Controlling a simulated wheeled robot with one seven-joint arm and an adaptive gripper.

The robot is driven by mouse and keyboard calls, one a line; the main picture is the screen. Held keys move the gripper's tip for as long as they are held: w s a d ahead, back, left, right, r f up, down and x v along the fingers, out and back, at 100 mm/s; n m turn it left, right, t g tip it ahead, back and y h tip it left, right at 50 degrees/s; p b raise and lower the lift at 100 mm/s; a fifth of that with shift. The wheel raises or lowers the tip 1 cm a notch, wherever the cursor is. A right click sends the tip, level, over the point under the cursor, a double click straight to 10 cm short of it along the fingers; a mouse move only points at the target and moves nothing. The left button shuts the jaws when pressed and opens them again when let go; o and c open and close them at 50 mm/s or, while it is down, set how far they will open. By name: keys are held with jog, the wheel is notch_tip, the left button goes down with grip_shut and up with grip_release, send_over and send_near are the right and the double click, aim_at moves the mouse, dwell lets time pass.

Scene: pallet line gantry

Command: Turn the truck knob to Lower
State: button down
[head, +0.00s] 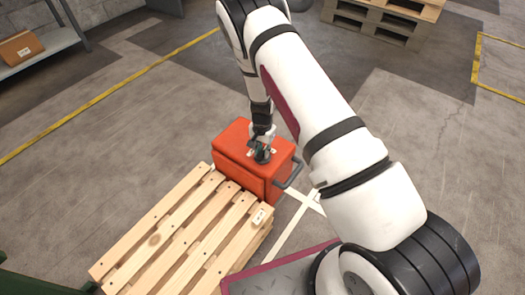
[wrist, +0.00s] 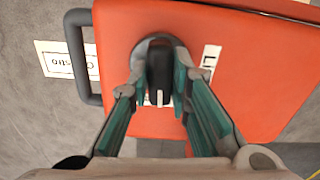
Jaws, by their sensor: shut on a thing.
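The pallet truck's orange-red housing (head: 240,160) stands at the far end of a wooden pallet in the head view. Its flat top (wrist: 240,75) fills much of the wrist view. On it is a dark round knob (wrist: 158,72) with a raised black grip. My gripper (wrist: 160,88) has its two green-padded fingers closed on either side of this grip. In the head view my gripper (head: 262,150) reaches straight down onto the housing top. A white label (wrist: 210,60) beside the knob shows only its first letters, which start with "L". Other labels are mostly hidden by the fingers.
The wooden pallet (head: 190,232) lies in front of the truck. A dark handle bar (head: 291,175) sticks out at the housing's right side. White tape (head: 300,200) marks the floor. A shelf with a box (head: 20,47) stands far left. The floor left is clear.

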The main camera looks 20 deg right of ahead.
aim_at(263, 152)
jog(key=shift+m, duration=0.7)
jog(key=c, duration=1.5)
grip_release()
notch_tip(263, 152, up, 12)
